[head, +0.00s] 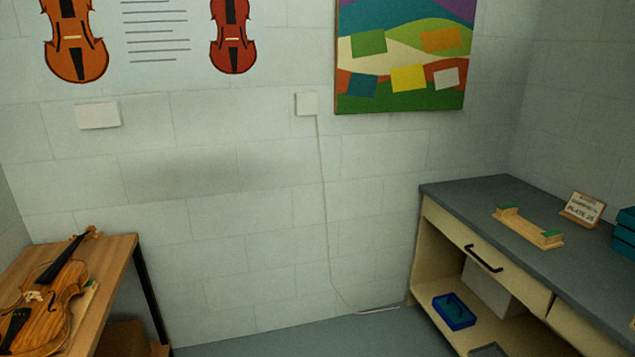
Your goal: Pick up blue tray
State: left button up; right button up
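The blue tray (454,311) sits on the open lower shelf of the cabinet at the right, below the drawer. It is small with raised walls, and something dark greenish appears to lie inside it. Neither of my grippers shows in the head view, so I cannot see their state or where they are relative to the tray.
The cabinet's grey worktop (520,240) overhangs the shelf, with a black drawer handle (484,258) above the tray. A wooden cradle (528,228) and a small sign (582,210) stand on top. A violin (45,305) lies on a wooden table at left. Floor between is clear.

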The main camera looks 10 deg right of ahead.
aim_at(451, 308)
jog(key=i+j+z, duration=0.1)
jog(key=i+z, duration=0.35)
jog(key=i+j+z, duration=0.15)
jog(key=z, duration=0.3)
jog(key=i+j+z, duration=0.6)
jog(key=j+z, duration=0.25)
jog(key=l, duration=0.15)
